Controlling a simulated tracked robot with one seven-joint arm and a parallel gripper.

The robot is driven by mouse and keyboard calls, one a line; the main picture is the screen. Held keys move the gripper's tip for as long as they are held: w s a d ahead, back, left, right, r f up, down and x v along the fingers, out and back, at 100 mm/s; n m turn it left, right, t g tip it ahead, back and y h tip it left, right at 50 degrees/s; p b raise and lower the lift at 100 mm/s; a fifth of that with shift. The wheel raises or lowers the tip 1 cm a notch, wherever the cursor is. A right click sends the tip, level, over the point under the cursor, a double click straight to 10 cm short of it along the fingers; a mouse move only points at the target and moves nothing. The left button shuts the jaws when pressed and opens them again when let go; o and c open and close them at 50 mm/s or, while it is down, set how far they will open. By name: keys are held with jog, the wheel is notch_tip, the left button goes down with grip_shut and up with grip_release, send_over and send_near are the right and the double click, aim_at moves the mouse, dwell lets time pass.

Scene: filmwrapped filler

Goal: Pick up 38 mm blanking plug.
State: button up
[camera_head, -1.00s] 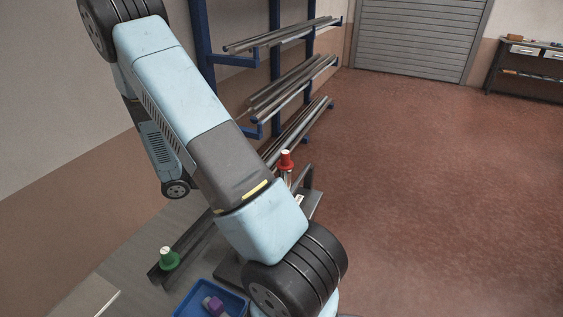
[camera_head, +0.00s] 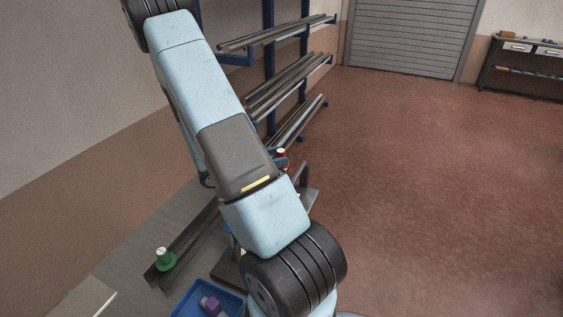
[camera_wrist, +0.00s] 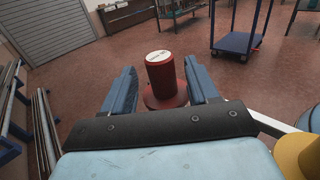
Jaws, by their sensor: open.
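A red plug (camera_wrist: 160,75) with a flanged base and a pale label on top stands upright in the wrist view. The label is too small to read, so I cannot tell its size. My gripper (camera_wrist: 160,88) is open, with one blue finger on each side of the red plug and no visible grip on it. In the head view the red plug (camera_head: 282,153) is mostly hidden behind my arm. A green plug (camera_head: 165,259) with a pale top stands at the lower left. A yellow rounded piece (camera_wrist: 302,155) shows at the wrist view's right edge.
A blue tray (camera_head: 181,307) holding a purple piece (camera_head: 211,305) lies at the bottom of the head view. A rack with metal bars (camera_head: 285,85) stands behind my arm. A blue cart (camera_wrist: 237,44) is farther off. The red floor to the right is clear.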

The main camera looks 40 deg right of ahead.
jog(key=shift+x, duration=0.8)
jog(key=c, duration=1)
jog(key=shift+r, duration=0.1)
